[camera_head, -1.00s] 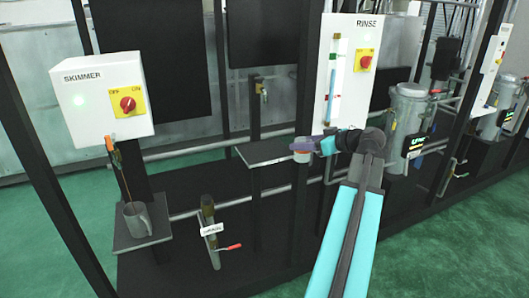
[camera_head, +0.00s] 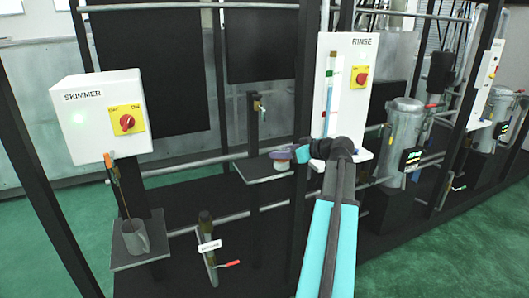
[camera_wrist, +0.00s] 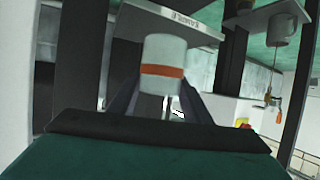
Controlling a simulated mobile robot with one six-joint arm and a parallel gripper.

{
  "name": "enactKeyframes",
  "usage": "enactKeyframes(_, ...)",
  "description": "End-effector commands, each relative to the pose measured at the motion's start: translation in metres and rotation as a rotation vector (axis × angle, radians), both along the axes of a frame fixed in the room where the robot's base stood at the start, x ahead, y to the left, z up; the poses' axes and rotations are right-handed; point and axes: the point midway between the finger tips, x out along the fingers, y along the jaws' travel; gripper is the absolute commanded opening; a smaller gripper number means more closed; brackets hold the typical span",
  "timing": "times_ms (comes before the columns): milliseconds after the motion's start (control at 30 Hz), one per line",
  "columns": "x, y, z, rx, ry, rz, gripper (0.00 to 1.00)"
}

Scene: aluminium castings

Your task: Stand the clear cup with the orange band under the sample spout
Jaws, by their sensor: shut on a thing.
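The clear cup with the orange band (camera_head: 281,162) is held in my gripper (camera_head: 288,156) in the head view. It overlaps the right part of a small grey shelf (camera_head: 248,170). In the wrist view the cup (camera_wrist: 163,52) looks whitish, with its orange band between the fingers of my gripper (camera_wrist: 155,97). The shelf (camera_wrist: 145,17) lies behind the cup at the top of that picture. I cannot tell whether the cup touches the shelf.
The RINSE panel (camera_head: 345,120) and a dark upright post stand close right of the cup. The SKIMMER box (camera_head: 103,115) is at left, with a grey mug (camera_head: 135,238) on a lower shelf. A valve with a red handle (camera_head: 228,264) sits low in front.

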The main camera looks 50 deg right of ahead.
Motion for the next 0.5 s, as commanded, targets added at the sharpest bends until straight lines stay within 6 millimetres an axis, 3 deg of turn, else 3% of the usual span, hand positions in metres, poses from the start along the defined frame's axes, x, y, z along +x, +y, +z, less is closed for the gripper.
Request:
enactKeyframes(300, 0.058, -0.001, 0.002, 0.002, 0.001, 0.001, 0.23)
enactKeyframes(500, 0.087, 0.0, 0.001, 0.0, 0.0, 0.001, 0.23)
